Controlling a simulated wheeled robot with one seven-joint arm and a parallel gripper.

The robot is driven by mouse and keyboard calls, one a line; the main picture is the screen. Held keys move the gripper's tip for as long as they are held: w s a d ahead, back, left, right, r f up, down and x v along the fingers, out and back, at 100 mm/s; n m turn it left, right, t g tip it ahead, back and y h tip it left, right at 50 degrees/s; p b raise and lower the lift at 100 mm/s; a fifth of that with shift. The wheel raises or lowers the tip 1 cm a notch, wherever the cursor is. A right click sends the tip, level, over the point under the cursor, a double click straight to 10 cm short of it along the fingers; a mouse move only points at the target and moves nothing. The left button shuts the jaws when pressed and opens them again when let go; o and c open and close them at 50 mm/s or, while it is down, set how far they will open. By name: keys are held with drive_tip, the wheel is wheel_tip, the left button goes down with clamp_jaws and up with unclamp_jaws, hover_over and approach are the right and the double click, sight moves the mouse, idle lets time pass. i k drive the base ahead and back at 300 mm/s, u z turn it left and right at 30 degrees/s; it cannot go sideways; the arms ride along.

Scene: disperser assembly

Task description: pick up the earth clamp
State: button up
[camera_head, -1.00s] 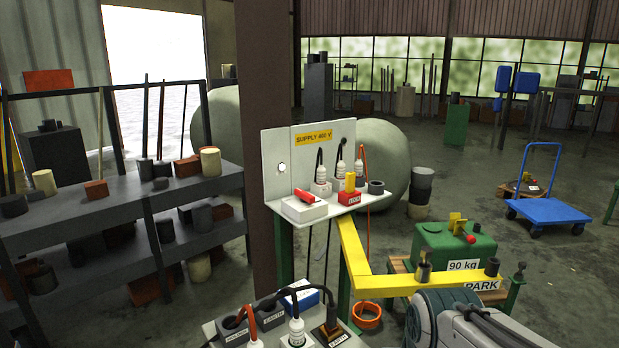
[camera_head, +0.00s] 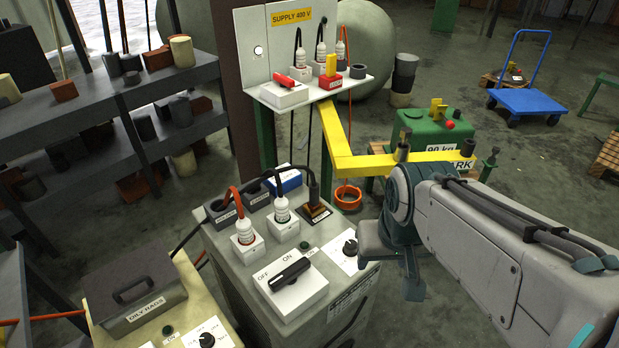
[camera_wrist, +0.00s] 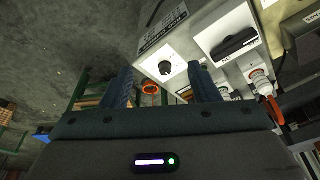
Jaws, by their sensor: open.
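A dark piece with a black cable sits on a small brown, labelled block (camera_head: 317,212) at the right rear of the grey welding machine's top (camera_head: 225,240). It looks like the earth clamp, but the label is too small to read surely. Grey sockets labelled for holder (camera_head: 222,210) and earth (camera_head: 255,196) stand left of it. In the head view my arm is right of the machine, and my gripper is apart from the clamp. In the wrist view my gripper (camera_wrist: 160,70) is open and empty, facing a black knob (camera_wrist: 165,68). The clamp does not show there.
Red-cable and black-cable plugs (camera_head: 243,230) and a large black rotary switch (camera_head: 290,272) rise from the machine top. A yellow bar (camera_head: 375,162) and supply shelf (camera_head: 310,92) stand behind. An oily rags box (camera_head: 135,290) is at front left.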

sight(315, 208)
drive_tip(key=z, duration=0.05)
drive_tip(key=k, duration=0.5)
drive_tip(key=z, duration=1.85)
drive_tip(key=i, duration=1.35)
drive_tip(key=u, duration=3.05)
drive_tip(key=i, duration=0.5)
drive_tip(key=u, duration=0.05)
